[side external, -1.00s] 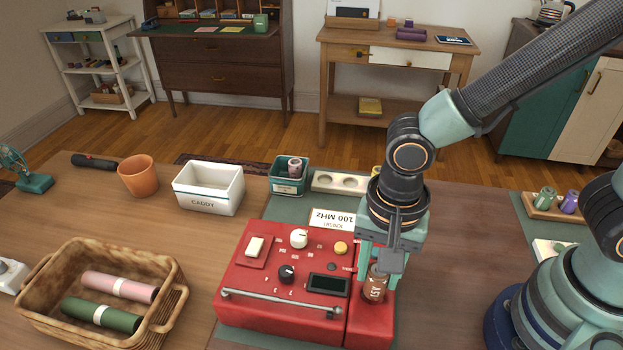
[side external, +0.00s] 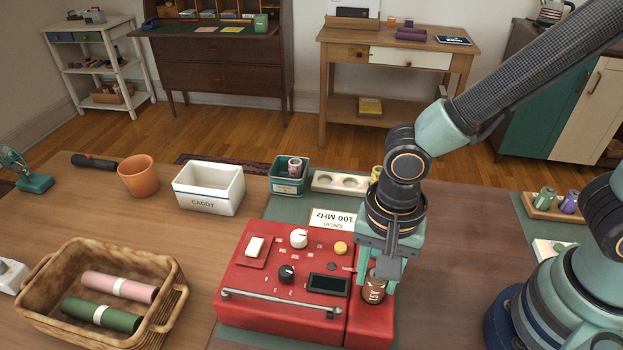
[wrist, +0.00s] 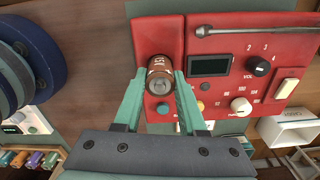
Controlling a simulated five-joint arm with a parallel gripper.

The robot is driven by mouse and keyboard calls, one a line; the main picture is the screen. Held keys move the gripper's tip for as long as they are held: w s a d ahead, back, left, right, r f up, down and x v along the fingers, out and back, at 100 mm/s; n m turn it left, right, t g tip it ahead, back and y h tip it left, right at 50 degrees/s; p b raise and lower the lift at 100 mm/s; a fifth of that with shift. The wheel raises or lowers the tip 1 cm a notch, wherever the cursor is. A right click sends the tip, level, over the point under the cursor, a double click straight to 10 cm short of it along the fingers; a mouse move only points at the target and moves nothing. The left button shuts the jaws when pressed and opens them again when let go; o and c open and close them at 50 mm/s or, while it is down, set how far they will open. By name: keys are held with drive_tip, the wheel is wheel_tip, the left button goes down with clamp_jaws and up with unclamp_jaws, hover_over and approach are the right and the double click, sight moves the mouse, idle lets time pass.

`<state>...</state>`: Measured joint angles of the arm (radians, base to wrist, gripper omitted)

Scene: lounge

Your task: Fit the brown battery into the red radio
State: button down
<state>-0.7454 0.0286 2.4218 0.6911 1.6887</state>
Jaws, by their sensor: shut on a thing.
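The red radio (side external: 255,278) lies on the table in the side external view, with its dials, dark display and handle bar facing up. It also shows in the wrist view (wrist: 225,75). The brown battery (side external: 374,290) is over the radio's right-hand section, and in the wrist view (wrist: 160,66) it sits between my fingers near the radio's edge. My gripper (side external: 378,275) is shut on the battery. In the wrist view my gripper (wrist: 160,85) has a finger on each side of it. The battery's lower end is hidden, so I cannot tell how deep it sits.
A wicker basket (side external: 170,300) with a pink and a green cylinder stands at the left. A white caddy (side external: 209,203), an orange pot (side external: 139,176) and a teal bin (side external: 277,184) stand behind. A tray (side external: 543,211) with small cylinders lies at the right.

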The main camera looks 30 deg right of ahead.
drive_tip(key=shift+f, duration=0.3)
drive_tip(key=shift+c, duration=2)
unclamp_jaws()
drive_tip(key=shift+r, duration=3.7)
drive_tip(key=w+d+r+n+t, duration=0.2)
drive_tip(key=d+r+n, duration=0.1)
drive_tip(key=d, duration=0.3)
drive_tip(key=w+d+r+n+t, duration=0.1)
drive_tip(key=w+d+r+n, duration=0.2)
drive_tip(key=d, duration=0.4)
drive_tip(key=w+d+r+n+t, duration=0.2)
drive_tip(key=d+r+n, duration=0.1)
drive_tip(key=d, duration=0.3)
drive_tip(key=shift+w+d+r+n+t, duration=0.15)
drive_tip(key=shift+w+n+t, duration=0.2)
drive_tip(key=shift+n, duration=0.55)
